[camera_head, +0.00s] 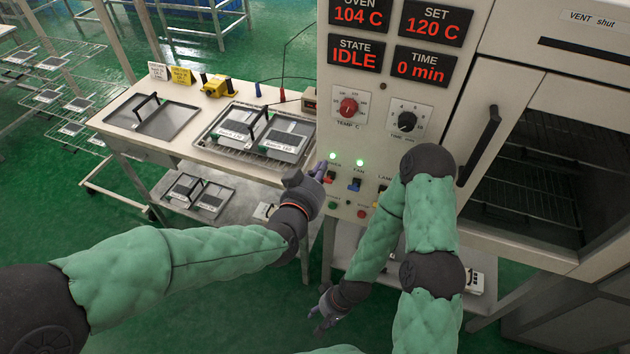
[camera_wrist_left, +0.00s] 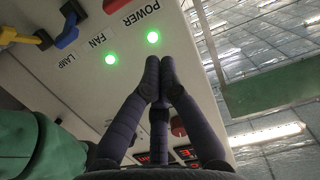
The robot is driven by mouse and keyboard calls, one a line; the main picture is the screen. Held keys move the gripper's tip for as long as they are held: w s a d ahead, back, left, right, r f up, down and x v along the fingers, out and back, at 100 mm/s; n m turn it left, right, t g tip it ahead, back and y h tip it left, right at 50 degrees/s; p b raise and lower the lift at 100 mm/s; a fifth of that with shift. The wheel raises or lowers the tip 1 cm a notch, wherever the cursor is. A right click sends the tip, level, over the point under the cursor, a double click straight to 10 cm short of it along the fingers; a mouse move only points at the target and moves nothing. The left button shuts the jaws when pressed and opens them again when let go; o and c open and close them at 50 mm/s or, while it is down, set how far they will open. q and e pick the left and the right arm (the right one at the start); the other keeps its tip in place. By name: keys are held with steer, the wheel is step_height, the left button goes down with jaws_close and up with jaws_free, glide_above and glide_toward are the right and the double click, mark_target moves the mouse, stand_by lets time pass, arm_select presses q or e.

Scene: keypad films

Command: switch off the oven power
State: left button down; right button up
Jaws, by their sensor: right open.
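The oven control panel (camera_head: 341,221) carries a red POWER switch (camera_head: 330,176), partly hidden by my left gripper. The green light (camera_head: 332,156) above it is lit. In the left wrist view a red switch (camera_wrist_left: 113,5) shows at the top edge, and the lit POWER light (camera_wrist_left: 153,37) lies just beyond the fingertips. My left gripper (camera_head: 319,169) is just left of the POWER switch. Its fingers (camera_wrist_left: 158,62) are together with nothing seen between them; I cannot tell whether they touch the panel. My right gripper (camera_head: 324,312) is open and empty, low in front of the oven.
A blue FAN switch (camera_head: 355,184) with a lit light and a yellow LAMP switch (camera_head: 382,190) sit right of POWER. Red and black knobs are above; small buttons are below. The display (camera_head: 356,55) reads IDLE. A bench (camera_head: 190,143) with trays stands left.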

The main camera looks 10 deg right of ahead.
mark_target(331, 153)
arm_select(q)
steer(key=b+x, duration=0.1)
steer(key=x, duration=0.3)
steer(key=shift+w+d+f, duration=0.15)
steer(key=shift+w, duration=0.05)
steer(key=shift+s+a+f+b, duration=0.2)
steer(key=shift+s+f+b, duration=0.1)
steer(key=shift+f, duration=0.25)
steer(key=shift+s+a+f+b, duration=0.2)
steer(key=shift+s+f, duration=0.05)
steer(key=shift+f, duration=0.25)
steer(key=shift+s+a+f, duration=0.2)
steer(key=shift+s+f, duration=0.15)
steer(key=shift+f, duration=0.2)
steer(key=shift+d, duration=0.1)
